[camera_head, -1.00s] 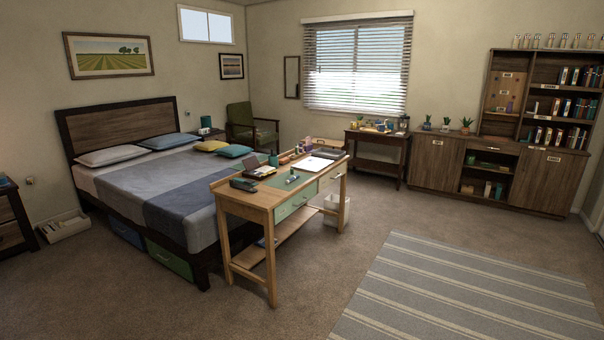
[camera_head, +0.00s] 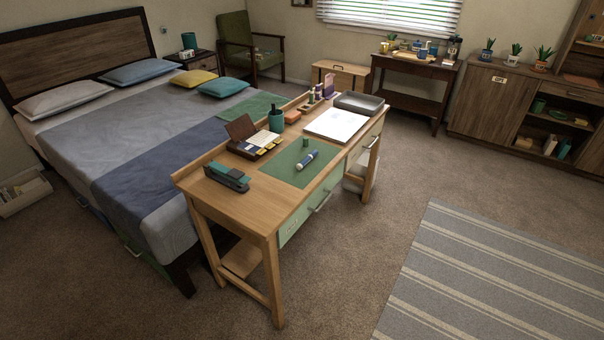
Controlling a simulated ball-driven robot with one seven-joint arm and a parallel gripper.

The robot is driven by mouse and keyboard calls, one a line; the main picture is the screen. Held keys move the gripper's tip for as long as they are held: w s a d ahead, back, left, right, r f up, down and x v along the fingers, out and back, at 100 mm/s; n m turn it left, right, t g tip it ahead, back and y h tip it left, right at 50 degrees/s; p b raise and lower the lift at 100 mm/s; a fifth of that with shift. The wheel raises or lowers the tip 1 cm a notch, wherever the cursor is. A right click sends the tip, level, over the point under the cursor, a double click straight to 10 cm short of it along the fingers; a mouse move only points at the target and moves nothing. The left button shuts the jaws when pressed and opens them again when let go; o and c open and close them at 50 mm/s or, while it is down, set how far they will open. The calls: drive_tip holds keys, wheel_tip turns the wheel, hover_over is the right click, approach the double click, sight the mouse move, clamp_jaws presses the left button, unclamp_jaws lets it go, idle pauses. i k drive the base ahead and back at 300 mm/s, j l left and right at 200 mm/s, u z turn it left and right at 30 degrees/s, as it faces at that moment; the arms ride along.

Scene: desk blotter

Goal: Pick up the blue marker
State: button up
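The blue marker (camera_head: 307,160) lies on its side on the green desk blotter (camera_head: 283,173), on top of the wooden desk (camera_head: 222,199). It looks blue with a pale section, and nothing covers it. A small green cylinder (camera_head: 305,142) stands just behind it on the blotter. My gripper is not in view.
On the desk are a teal-and-dark box (camera_head: 227,178), an open brown box (camera_head: 251,142), a green cup (camera_head: 276,121), white paper (camera_head: 336,124) and a grey tray (camera_head: 359,104). The bed (camera_head: 140,210) stands left of the desk. Carpet in front is free; a striped rug (camera_head: 480,285) lies right.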

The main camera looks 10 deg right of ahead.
sight(305, 161)
drive_tip(key=i, duration=0.3)
drive_tip(key=i+l+u, duration=0.1)
drive_tip(key=u, duration=0.45)
drive_tip(key=i+l+u, duration=0.45)
drive_tip(key=l, duration=0.2)
drive_tip(key=i+l+u, duration=0.25)
drive_tip(key=l, duration=0.15)
drive_tip(key=k, duration=0.1)
